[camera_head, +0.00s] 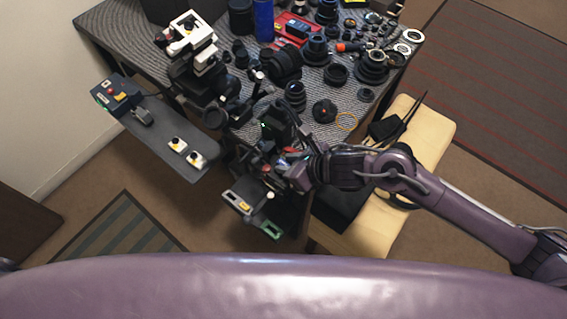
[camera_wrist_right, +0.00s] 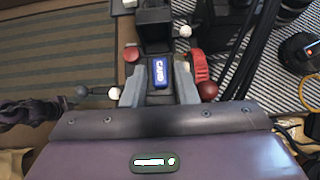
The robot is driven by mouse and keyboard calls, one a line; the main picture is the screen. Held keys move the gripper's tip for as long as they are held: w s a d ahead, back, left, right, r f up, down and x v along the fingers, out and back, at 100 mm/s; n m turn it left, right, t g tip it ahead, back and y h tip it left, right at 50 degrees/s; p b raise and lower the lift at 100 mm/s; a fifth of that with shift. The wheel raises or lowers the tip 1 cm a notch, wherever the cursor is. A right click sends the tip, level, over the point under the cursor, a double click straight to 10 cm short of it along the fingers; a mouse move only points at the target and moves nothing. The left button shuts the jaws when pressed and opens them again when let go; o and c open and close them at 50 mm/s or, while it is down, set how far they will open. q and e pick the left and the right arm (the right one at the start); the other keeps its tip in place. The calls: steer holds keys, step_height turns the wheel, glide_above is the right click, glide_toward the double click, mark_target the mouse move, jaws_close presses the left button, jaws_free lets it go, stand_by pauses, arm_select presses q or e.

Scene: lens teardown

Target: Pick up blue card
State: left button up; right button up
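The blue card (camera_wrist_right: 160,73), lettered in white, shows in the right wrist view. It lies on or in a dark piece of equipment, between the two grey fingers of my right gripper (camera_wrist_right: 160,88). The fingers stand apart on either side of the card, with dark gaps showing beside it; I see no clear contact. In the head view my right gripper (camera_head: 277,160) is at the table's near edge, among dark equipment, and I cannot make out the card there. My left gripper is not in view.
Red and white knobs (camera_wrist_right: 132,55) and a red ribbed wheel (camera_wrist_right: 197,66) stand close around the fingers. The striped table (camera_head: 310,95) is crowded with lenses and rings. A grey control panel (camera_head: 160,130) is at left; a light wooden stool (camera_head: 430,125) is at right.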

jaws_close()
steer(key=shift+r, duration=0.1)
